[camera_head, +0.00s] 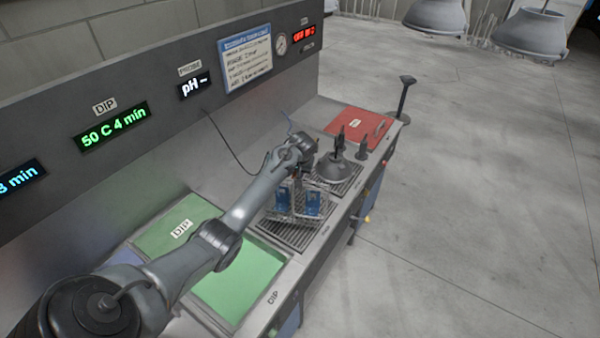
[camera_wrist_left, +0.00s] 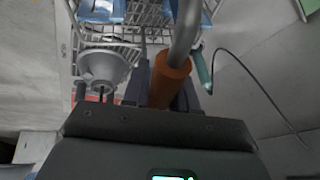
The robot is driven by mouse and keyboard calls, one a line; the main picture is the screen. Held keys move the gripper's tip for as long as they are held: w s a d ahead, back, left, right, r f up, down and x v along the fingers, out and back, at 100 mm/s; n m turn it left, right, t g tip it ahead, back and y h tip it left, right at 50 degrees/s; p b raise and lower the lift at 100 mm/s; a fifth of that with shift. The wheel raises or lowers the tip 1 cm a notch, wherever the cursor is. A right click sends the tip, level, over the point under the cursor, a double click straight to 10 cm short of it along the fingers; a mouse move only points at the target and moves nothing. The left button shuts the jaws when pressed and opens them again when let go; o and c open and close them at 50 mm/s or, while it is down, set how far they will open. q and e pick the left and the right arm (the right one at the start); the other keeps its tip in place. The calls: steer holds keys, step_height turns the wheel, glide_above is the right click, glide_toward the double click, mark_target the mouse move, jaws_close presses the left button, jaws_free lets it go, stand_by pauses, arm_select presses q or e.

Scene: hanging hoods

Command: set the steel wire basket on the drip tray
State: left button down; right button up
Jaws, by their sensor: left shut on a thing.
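The steel wire basket (camera_head: 298,208) holds blue pieces and hangs or stands over a slatted drip tray (camera_head: 297,239) in the bench top. I cannot tell whether its bottom touches the slats. In the left wrist view the basket's wires (camera_wrist_left: 146,38) show at the top, with a steel rod and an orange handle grip (camera_wrist_left: 168,84) rising from it. My left gripper (camera_head: 300,150) is above and behind the basket, shut around the orange grip. In the wrist view the two fingers (camera_wrist_left: 165,92) are on either side of it. My right gripper is out of view.
A grey cone-shaped hood (camera_head: 337,170) with dark fittings stands on another slatted patch just beyond the basket. A red lid (camera_head: 361,124) lies at the far end. Green dip covers (camera_head: 240,283) lie nearer. A cable (camera_head: 228,145) hangs from the back panel.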

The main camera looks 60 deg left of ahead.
arm_select(q)
steer(key=shift+a+f, duration=0.1)
steer(key=shift+f, duration=1.85)
steer(key=c, duration=1.2)
jaws_free()
steer(key=shift+f, duration=0.2)
steer(key=o, duration=0.3)
steer(key=shift+r, duration=0.1)
